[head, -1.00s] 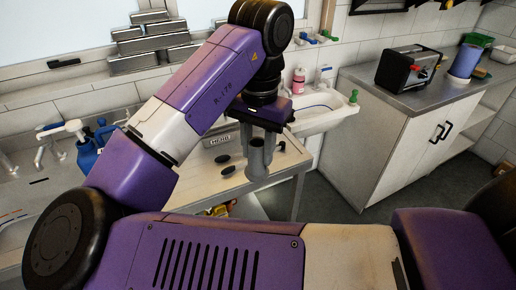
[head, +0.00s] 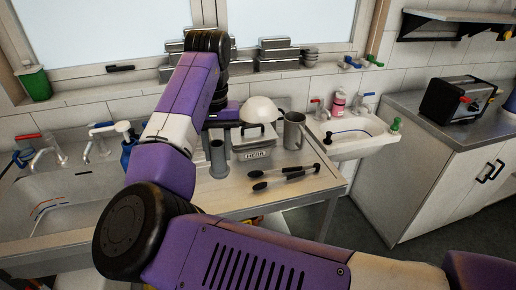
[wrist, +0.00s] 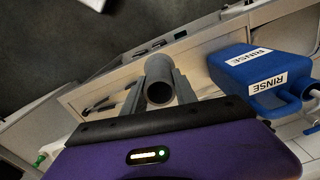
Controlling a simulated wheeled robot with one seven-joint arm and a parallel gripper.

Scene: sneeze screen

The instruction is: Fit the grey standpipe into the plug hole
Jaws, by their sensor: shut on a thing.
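The grey standpipe (head: 218,162) is an upright tube left of the HERB box in the head view. My gripper (head: 217,146) is shut on it and holds it over the draining board (head: 225,200). In the wrist view the pipe's round open end (wrist: 159,93) sits between the two grey fingers. I cannot tell if the pipe's lower end touches the board. The sink (head: 60,205) is at the left, partly covered by my arm. I cannot make out a plug hole in it.
A blue RINSE jug (wrist: 258,70) stands close to the gripper, between it and the sink. The HERB box (head: 255,145), a metal jug (head: 293,130) and black-ended utensils (head: 285,178) lie to the right. Taps (head: 100,135) rise behind the sink.

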